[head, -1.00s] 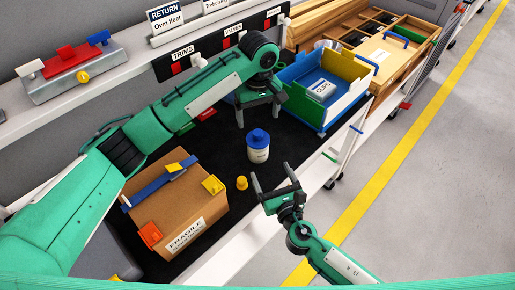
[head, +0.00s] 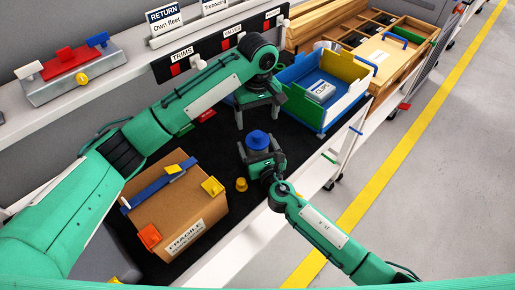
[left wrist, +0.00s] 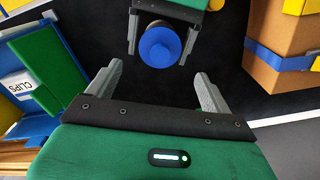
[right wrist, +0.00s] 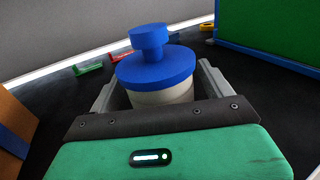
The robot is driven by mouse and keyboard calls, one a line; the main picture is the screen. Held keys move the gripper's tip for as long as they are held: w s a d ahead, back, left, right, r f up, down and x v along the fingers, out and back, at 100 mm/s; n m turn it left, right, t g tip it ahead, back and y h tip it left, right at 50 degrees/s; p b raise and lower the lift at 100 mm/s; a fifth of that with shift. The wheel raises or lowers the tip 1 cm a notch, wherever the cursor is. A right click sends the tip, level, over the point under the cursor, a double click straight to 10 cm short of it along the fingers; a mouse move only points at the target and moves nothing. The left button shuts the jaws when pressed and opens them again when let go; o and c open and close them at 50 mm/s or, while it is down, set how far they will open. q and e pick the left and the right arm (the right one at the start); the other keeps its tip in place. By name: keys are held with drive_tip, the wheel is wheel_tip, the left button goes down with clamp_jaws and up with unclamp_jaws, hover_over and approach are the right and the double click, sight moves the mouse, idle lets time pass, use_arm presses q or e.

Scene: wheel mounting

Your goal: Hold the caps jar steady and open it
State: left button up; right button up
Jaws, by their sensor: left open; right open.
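The caps jar, a whitish jar with a blue knobbed lid (head: 258,140), stands upright on the black mat. Its lid also shows in the left wrist view (left wrist: 160,45) and the right wrist view (right wrist: 155,68). My right gripper (head: 262,155) is open with its fingers on either side of the jar body (right wrist: 162,95), below the lid. Whether the fingers touch it cannot be told. My left gripper (head: 258,122) is open and empty, pointing down behind the jar; its fingers (left wrist: 158,88) stand apart from the lid.
A cardboard box (head: 185,205) with a blue strap lies left of the jar. A small yellow piece (head: 241,184) stands between them. A blue, yellow and white bin (head: 318,112) holding a clips box (head: 320,91) stands at the back right. Black mat is clear around the jar's left rear.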

sight(258, 134)
drive_tip(key=c, duration=1.4)
use_arm(q)
drive_tip(key=shift+o, duration=0.9)
drive_tip(key=shift+r, duration=0.1)
use_arm(e)
drive_tip(key=shift+c, duration=0.3)
use_arm(q)
wheel_tip(258, 134, up, 4)
drive_tip(key=s+n+t, duration=0.1)
drive_tip(key=n, duration=0.1)
drive_tip(key=shift+y, duration=0.4)
drive_tip(key=f, duration=0.8)
drive_tip(key=w+f, duration=0.1)
drive_tip(key=f, duration=0.3)
drive_tip(key=shift+r, duration=0.1)
drive_tip(key=c, duration=1.2)
